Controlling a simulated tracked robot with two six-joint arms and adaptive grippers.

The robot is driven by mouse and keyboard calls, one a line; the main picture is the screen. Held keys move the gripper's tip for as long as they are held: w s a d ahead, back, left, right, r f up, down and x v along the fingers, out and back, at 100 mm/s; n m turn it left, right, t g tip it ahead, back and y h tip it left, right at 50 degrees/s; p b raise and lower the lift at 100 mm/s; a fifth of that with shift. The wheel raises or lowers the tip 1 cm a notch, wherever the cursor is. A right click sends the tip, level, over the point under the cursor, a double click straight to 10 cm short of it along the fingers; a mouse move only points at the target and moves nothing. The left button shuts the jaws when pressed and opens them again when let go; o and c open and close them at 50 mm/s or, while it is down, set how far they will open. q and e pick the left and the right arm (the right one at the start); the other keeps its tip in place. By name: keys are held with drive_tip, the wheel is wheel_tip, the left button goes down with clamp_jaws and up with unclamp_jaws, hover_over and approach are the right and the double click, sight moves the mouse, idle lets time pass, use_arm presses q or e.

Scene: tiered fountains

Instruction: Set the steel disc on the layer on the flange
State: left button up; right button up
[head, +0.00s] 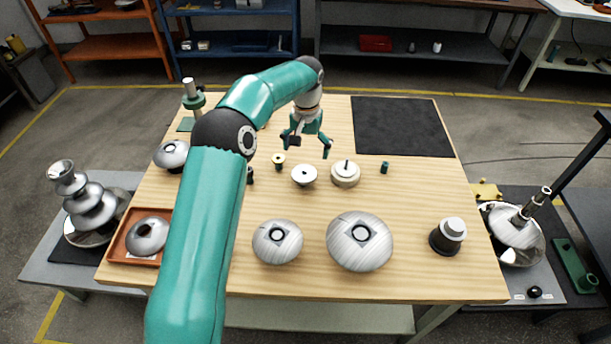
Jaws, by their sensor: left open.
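My left gripper (308,146) is open and empty, pointing down above the back middle of the wooden table. Right of the disc sits a cream round piece (345,177) with an upright pin and a paler top. It may be the flange with its layer, but I cannot tell for sure. A small brass-coloured flanged piece (279,161) stands left of the disc. My right gripper is not in view.
Large steel domes (278,243) (360,244) lie in front. A dark cylinder (448,237) stands at right and a small teal one (385,168) behind. An orange tray (117,246) holds another dome. A black mat (402,126) lies bare at back right.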

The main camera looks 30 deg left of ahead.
sight(305, 174)
use_arm(q)
drive_tip(key=shift+s+f+p, duration=0.2)
drive_tip(key=shift+f, duration=1.5)
drive_tip(key=shift+s+f+p, duration=0.2)
drive_tip(key=shift+f, duration=1.5)
drive_tip(key=shift+w, duration=0.1)
drive_tip(key=c, duration=1.2)
drive_tip(key=shift+r, duration=0.1)
drive_tip(key=shift+c, duration=0.2)
